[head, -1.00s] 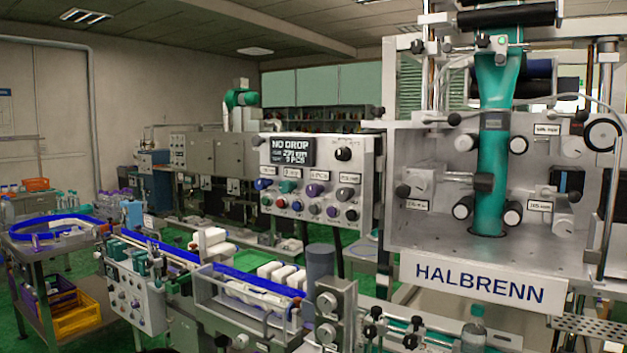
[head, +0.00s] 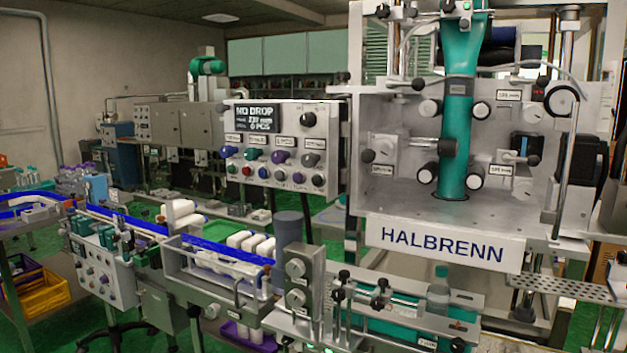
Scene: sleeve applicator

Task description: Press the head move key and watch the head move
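The control panel (head: 282,147) stands left of the applicator head, with a dark display (head: 257,118) that reads "NO DROP" above smaller lines, partly legible. Below it are labelled coloured knobs and a lower row of small round buttons (head: 280,175); the labels are too small to read, so I cannot tell which one is the head move key. The applicator head (head: 470,150) is a grey housing marked HALBRENN (head: 441,244), with a teal sleeve (head: 456,140) running down through it. Neither of my grippers is in view.
A conveyor with blue rails (head: 135,222) and white bottles (head: 250,243) runs in front of the panel. A second knob box (head: 100,268) is at the left. A clear bottle (head: 439,290) stands below the head. Yellow crate (head: 42,292) is at lower left. Green floor shows between.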

